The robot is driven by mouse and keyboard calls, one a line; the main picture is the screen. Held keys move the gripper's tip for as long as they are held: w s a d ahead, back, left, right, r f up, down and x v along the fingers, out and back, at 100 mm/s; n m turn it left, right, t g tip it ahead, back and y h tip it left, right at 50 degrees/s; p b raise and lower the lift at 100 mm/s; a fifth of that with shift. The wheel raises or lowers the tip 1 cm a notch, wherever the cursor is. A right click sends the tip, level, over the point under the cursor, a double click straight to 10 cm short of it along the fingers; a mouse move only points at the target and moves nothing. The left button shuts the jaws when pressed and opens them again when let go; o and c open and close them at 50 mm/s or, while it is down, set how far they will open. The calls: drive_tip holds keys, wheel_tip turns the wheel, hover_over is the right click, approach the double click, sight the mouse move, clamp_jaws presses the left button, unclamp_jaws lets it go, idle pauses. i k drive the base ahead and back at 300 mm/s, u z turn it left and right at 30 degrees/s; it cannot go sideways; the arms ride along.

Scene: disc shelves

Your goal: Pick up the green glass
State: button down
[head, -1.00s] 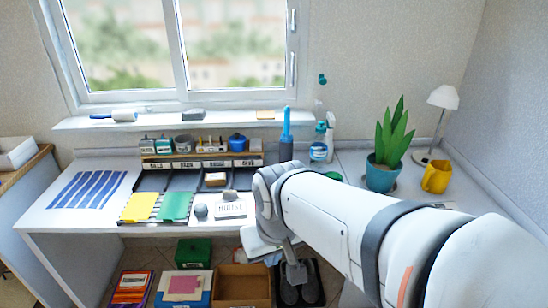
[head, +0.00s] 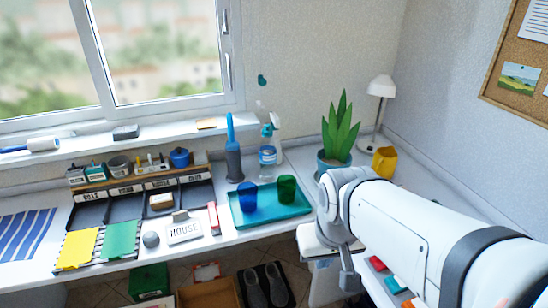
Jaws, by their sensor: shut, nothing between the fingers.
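The green glass (head: 288,189) stands upright on a teal tray (head: 273,220) on the desk. A blue glass (head: 247,195) stands on the same tray, to its left and apart from it. My gripper (head: 348,283) hangs at the end of my arm, below and to the right of the tray in the picture. It is shut and empty, and apart from the green glass. My arm comes in from the lower right and leaves both glasses in sight.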

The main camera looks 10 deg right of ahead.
sight(286, 184)
drive_tip(key=z, duration=0.1)
drive_tip(key=i, duration=1)
drive_tip(key=z, duration=0.1)
drive_tip(key=k, duration=0.85)
drive_tip(key=u, duration=0.35)
drive_tip(key=i, duration=1)
drive_tip(key=u, duration=0.1)
